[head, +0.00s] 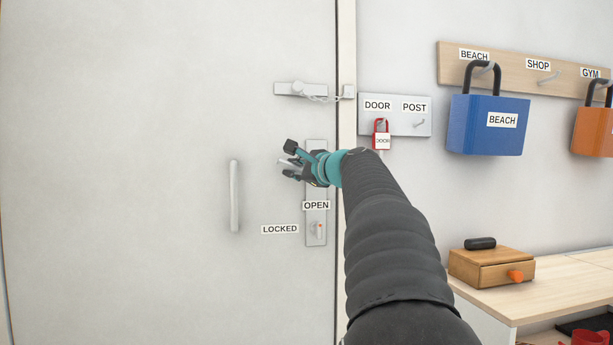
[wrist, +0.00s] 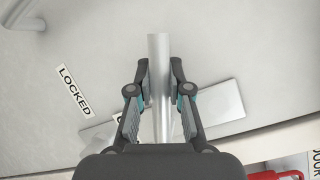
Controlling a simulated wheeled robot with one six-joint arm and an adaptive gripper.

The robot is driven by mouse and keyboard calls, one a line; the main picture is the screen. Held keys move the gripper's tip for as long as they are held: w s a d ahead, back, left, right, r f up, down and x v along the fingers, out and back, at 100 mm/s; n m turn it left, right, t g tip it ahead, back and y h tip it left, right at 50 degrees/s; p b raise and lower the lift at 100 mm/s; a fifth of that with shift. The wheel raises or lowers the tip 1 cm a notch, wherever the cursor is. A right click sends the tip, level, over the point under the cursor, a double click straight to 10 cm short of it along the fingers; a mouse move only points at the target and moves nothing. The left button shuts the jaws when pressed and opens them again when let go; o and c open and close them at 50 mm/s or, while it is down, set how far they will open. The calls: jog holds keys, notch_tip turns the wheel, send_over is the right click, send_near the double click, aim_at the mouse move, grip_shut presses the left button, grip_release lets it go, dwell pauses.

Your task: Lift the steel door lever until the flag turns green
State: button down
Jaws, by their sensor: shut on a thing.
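The steel door lever (wrist: 159,60) is a straight silver bar standing between the two fingers in the wrist view. My gripper (wrist: 160,80) is shut on it, one finger on each side. In the head view my gripper (head: 291,161) is at the upper part of the steel lock plate (head: 316,187) and hides most of the lever. Low on that plate is a small turn piece with a red-orange mark (head: 320,229), beside the labels OPEN (head: 316,205) and LOCKED (head: 280,229). I see no green there.
A vertical pull handle (head: 234,196) is left of the lever on the pale door. A bolt with a chain (head: 302,89) is above. Right of the frame, a red tag (head: 381,133) hangs on a hook plate. A shelf (head: 530,285) with a wooden box (head: 491,267) is lower right.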

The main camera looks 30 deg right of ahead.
jog(key=shift+s+d+r+m+t, duration=0.1)
jog(key=shift+d+r+m+t, duration=0.3)
jog(key=shift+m, duration=0.5)
jog(key=shift+a+r, duration=0.1)
jog(key=shift+r, duration=0.05)
jog(key=c, duration=1.1)
grip_release()
jog(key=shift+s, duration=0.1)
jog(key=s, duration=1.1)
jog(key=shift+s+d+f, duration=0.3)
jog(key=shift+s+f, duration=0.1)
